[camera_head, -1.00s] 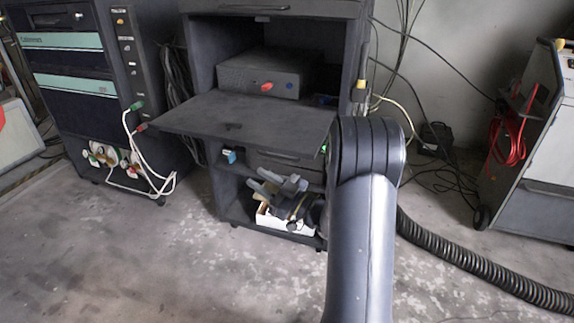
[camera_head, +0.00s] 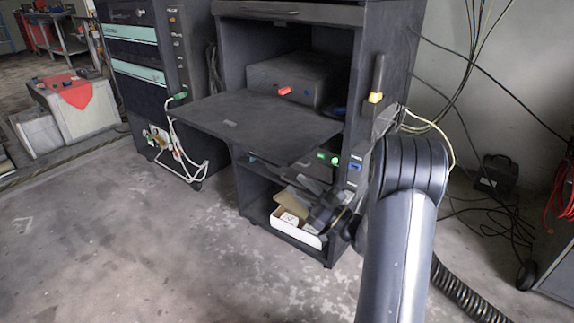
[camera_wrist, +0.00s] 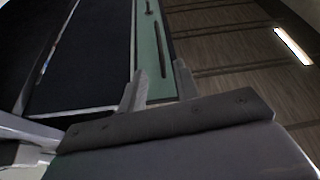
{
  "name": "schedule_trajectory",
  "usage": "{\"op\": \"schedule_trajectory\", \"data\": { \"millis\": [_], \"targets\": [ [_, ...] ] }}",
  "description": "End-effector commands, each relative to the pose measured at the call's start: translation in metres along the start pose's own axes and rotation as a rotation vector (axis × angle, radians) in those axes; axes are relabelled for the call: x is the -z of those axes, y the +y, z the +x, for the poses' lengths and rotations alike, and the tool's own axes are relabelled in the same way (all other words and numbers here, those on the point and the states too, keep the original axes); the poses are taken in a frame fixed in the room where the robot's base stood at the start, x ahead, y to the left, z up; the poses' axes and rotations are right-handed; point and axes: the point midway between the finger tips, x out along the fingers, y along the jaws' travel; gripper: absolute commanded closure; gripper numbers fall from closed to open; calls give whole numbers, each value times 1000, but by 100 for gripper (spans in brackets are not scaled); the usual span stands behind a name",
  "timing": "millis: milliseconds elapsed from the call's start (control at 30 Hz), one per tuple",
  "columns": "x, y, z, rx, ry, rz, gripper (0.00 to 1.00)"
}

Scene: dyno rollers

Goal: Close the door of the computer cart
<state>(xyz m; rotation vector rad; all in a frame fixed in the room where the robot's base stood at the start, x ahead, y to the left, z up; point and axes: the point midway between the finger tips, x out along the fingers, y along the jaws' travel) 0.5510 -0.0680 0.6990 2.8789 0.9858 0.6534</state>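The computer cart (camera_head: 403,50) is a tall dark cabinet in the middle of the head view. Its door (camera_head: 255,122) is a dark flat panel, folded down and sticking out roughly level in front of an open compartment. My gripper (camera_wrist: 160,88) shows in the wrist view with its two grey fingers apart and nothing visible between them. In the head view my arm reaches in from the lower right, and its end is low in front of the cart, below the door's right part. The fingers are hard to make out there, and no contact with the door is visible.
A dark box with a red knob (camera_head: 285,91) sits inside the compartment. A white carton (camera_head: 292,225) stands on the lower shelf. Another computer cabinet (camera_head: 140,47) is on the left. Cables and a ribbed hose (camera_head: 465,292) lie right. The floor in front is clear.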

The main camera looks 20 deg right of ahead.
Motion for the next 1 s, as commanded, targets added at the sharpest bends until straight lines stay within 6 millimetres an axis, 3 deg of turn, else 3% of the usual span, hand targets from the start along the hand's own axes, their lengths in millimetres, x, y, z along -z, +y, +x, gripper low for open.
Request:
{"op": "schedule_trajectory", "data": {
  "millis": [167, 500, 700, 1000],
  "targets": [
    [0, -1, 12, 5, 1, -2, 69],
    [-1, -2, 74, 5, 2, -2, 69],
    [0, -1, 100, 3, 2, -2, 69],
    [0, 0, 109, 0, 0, 0, 69]
  ]
}}
